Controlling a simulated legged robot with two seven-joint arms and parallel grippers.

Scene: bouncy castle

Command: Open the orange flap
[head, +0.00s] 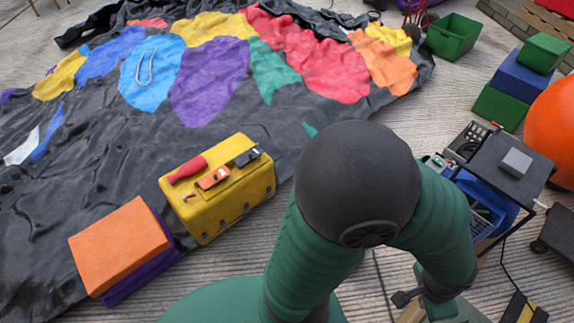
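An orange panel (119,245) forms the top of a block with a purple lower part (146,279), at the lower left. The panel lies flat against the purple part, with no gap that I can see. An orange patch (384,61) also shows on the spread-out black fabric at the upper right; I cannot tell which of these is the flap. One green arm of mine with a large dark joint fills the lower middle and bends down at the right.
A yellow case (237,204) with tools on it stands right of the orange-topped block. Crumpled black fabric (110,170) with coloured patches covers the left and back. A dark cart (512,165), stacked bins (518,78) and an orange ball (555,130) stand at the right.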

